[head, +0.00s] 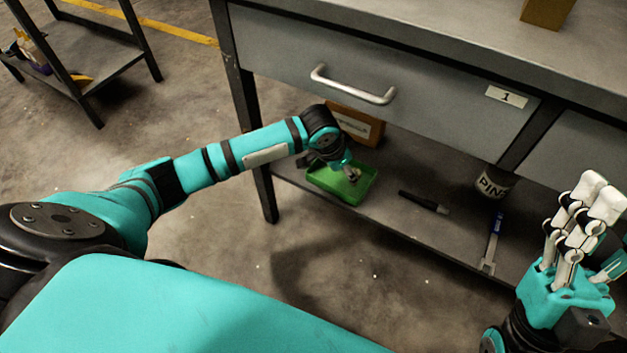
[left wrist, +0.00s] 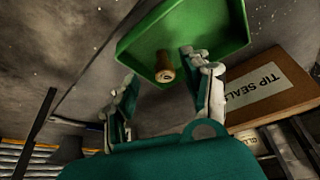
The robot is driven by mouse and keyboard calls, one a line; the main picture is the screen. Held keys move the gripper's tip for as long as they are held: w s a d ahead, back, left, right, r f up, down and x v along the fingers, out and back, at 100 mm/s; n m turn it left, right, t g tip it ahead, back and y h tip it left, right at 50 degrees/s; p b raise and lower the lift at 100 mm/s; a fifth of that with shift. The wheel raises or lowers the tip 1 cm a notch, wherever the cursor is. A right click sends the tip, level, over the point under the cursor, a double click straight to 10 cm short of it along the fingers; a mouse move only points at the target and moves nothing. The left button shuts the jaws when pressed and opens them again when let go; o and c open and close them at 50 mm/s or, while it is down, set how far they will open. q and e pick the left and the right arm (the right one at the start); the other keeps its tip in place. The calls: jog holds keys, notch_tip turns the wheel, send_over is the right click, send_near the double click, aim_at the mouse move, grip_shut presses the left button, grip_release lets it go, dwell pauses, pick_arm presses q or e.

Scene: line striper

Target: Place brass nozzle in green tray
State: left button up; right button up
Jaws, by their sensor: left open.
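The green tray (head: 362,190) sits on the lower shelf under the drawer; it also shows at the top of the left wrist view (left wrist: 226,38). The brass nozzle (left wrist: 165,67) is a small brass-coloured cylinder within the tray's outline, near its rim, with one round end facing the camera. My left gripper (left wrist: 160,70) is open, its fingers spread on either side of the nozzle. In the head view my left gripper (head: 346,170) is over the tray, and the nozzle cannot be made out there. My right gripper (head: 592,205) is raised at the right, far from the tray; its opening is unclear.
A cardboard box labelled TIP SEALS (left wrist: 268,88) stands beside the tray. A dark marker-like tool (head: 424,202), a blue-handled tool (head: 493,240) and a dark tin labelled PINS (head: 494,183) are farther right on the shelf. The drawer (head: 300,50) hangs above.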

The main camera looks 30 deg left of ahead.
pick_arm(q)
jog(key=s+a+p, duration=0.3)
jog(key=s+a, duration=0.1)
jog(key=s, duration=0.4)
jog(key=shift+s+a, duration=0.3)
pick_arm(e)
jog(key=w+a+f+g+h, duration=0.1)
jog(key=w+f+g+h, duration=0.2)
jog(key=w+f+g, duration=0.7)
jog(key=shift+f+h, duration=0.3)
jog(key=shift+f, duration=0.6)
